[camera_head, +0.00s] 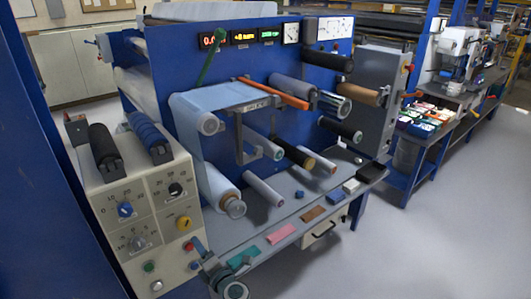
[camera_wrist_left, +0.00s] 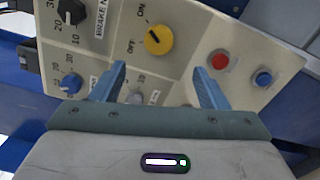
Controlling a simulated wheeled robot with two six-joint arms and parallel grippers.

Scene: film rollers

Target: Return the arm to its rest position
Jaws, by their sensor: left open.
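My left gripper (camera_head: 199,248) is low in the head view, beside the right edge of the cream control panel (camera_head: 108,196). In the left wrist view its two blue fingers stand apart with nothing between them, so the gripper (camera_wrist_left: 160,80) is open and empty. Behind the fingers are a yellow on/off knob (camera_wrist_left: 158,40), a red button (camera_wrist_left: 218,60), a blue button (camera_wrist_left: 263,77) and a blue knob (camera_wrist_left: 70,83). My right gripper is not in view.
A blue machine frame (camera_head: 235,67) carries several rollers and pale blue film (camera_head: 190,120). A grey shelf (camera_head: 280,212) below holds small coloured blocks. A workbench (camera_head: 432,135) with bins stands at the back right. The grey floor (camera_head: 440,235) at right is clear.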

